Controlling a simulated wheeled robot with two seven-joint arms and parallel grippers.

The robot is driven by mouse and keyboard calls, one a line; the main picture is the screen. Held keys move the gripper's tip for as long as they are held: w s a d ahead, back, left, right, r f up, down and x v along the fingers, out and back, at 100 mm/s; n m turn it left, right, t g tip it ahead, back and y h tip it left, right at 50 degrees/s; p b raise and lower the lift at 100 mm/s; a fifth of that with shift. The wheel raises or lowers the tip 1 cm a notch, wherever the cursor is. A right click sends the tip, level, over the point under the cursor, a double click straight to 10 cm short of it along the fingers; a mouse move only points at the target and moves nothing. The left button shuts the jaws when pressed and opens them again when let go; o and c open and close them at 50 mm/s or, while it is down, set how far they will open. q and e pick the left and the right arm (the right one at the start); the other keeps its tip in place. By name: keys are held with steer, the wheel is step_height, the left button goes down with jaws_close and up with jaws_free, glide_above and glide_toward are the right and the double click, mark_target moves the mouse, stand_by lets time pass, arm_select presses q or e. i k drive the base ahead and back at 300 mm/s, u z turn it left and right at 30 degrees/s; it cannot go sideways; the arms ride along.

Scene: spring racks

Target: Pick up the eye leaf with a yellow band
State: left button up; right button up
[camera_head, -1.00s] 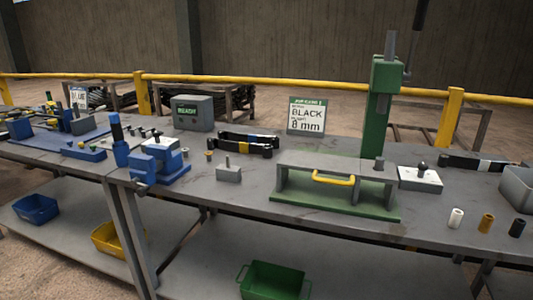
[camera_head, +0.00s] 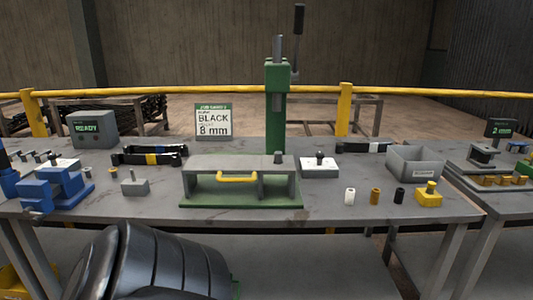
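The eye leaf with a yellow band (camera_head: 150,159) is a dark, flat bar lying on the grey table, left of centre. A second dark leaf (camera_head: 160,149) lies close behind it, with a band that looks blue or whitish. Another dark leaf (camera_head: 363,147) with a pale band lies at the back right of the table. Neither gripper shows in the head view. A large black rounded link, which looks like part of my own arm, fills the bottom left.
A green press (camera_head: 277,115) stands behind a green-based fixture with a yellow handle (camera_head: 237,178). A small grey block with a pin (camera_head: 134,187) stands in front of the leaves. A blue vise (camera_head: 55,190) is left; a grey bin (camera_head: 416,163) is right. A sign reads BLACK 8 mm (camera_head: 213,121).

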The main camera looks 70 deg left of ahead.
mark_target(174, 159)
steer(key=z, duration=0.7)
steer(key=k, duration=2.75)
steer(key=u, duration=0.05)
